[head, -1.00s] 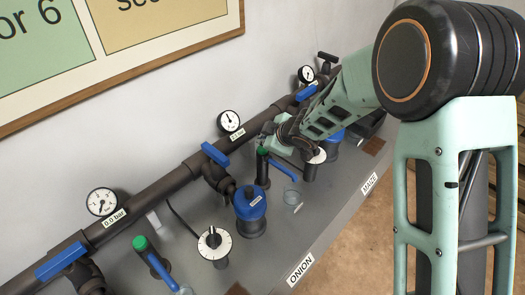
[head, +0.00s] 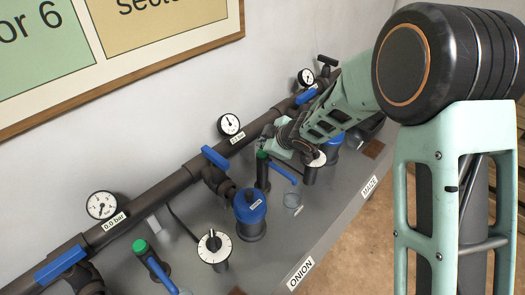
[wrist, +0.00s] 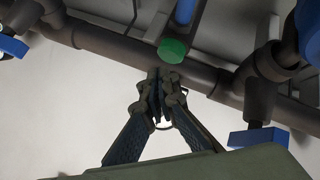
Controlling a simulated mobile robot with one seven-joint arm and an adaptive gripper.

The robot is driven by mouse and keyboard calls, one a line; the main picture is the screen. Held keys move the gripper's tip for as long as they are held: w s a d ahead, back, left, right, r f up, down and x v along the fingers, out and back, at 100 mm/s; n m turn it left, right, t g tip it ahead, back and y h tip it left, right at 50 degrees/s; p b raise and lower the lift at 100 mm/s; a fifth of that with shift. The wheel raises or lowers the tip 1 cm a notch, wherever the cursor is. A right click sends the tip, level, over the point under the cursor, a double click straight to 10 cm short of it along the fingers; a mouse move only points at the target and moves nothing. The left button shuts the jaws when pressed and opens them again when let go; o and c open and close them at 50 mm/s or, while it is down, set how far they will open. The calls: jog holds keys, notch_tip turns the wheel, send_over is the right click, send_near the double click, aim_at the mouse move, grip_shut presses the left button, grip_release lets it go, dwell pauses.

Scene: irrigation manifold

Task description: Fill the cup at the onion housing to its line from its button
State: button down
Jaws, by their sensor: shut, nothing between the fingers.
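The onion housing (head: 250,207) is a blue-topped canister behind and left of the ONION label (head: 301,272). Right of it stands a dark post with a green button (head: 262,155) and a blue spout (head: 283,172). A small clear cup (head: 293,201) stands below the spout's end; its line and water level are too small to tell. My gripper (head: 269,133) is close above and behind the button in the head view. In the wrist view the gripper (wrist: 160,78) is shut and empty, its tips just below the green button (wrist: 173,50), with no clear contact.
A dark pipe (head: 140,205) with blue valve handles (head: 215,156) and gauges (head: 230,124) runs along the wall. A white dial (head: 214,246) stands left of the housing. Another green-buttoned tap (head: 140,244) is farther left. The MAIZE label (head: 370,185) and another blue housing (head: 333,143) are at right.

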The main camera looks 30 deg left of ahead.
aim_at(263, 153)
jog(key=shift+f+b, duration=0.45)
jog(key=shift+f+b, duration=0.55)
jog(key=shift+f, duration=0.05)
dwell(0.9)
jog(key=shift+r, duration=0.15)
jog(key=shift+r+p, duration=0.85)
jog(key=shift+p, duration=0.1)
notch_tip(263, 153, up, 5)
jog(key=p, duration=0.4)
jog(key=shift+r+p, duration=0.1)
jog(key=shift+p, duration=0.3)
